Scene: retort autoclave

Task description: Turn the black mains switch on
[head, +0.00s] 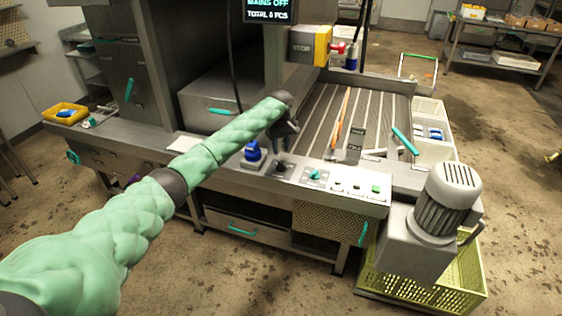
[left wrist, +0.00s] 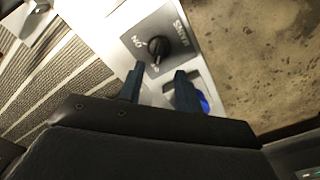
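The black mains switch (left wrist: 156,47) is a round knob on a dark square plate, with "ON" and "MAINS" printed on the plate. In the head view the plate (head: 282,170) lies on the front panel, partly under my left gripper (head: 285,146). In the left wrist view my left gripper (left wrist: 159,73) is open, its two dark fingers apart with nothing between them. The knob appears just beyond the fingertips, apart from them. The display (head: 268,10) reads "MAINS OFF". My right gripper is not in view.
A blue knob (head: 253,151) stands left of the switch. A teal switch (head: 315,175) and small buttons (head: 357,187) lie to its right. The slatted conveyor bed (head: 345,110) is behind. A grey motor (head: 447,200) stands at the right end.

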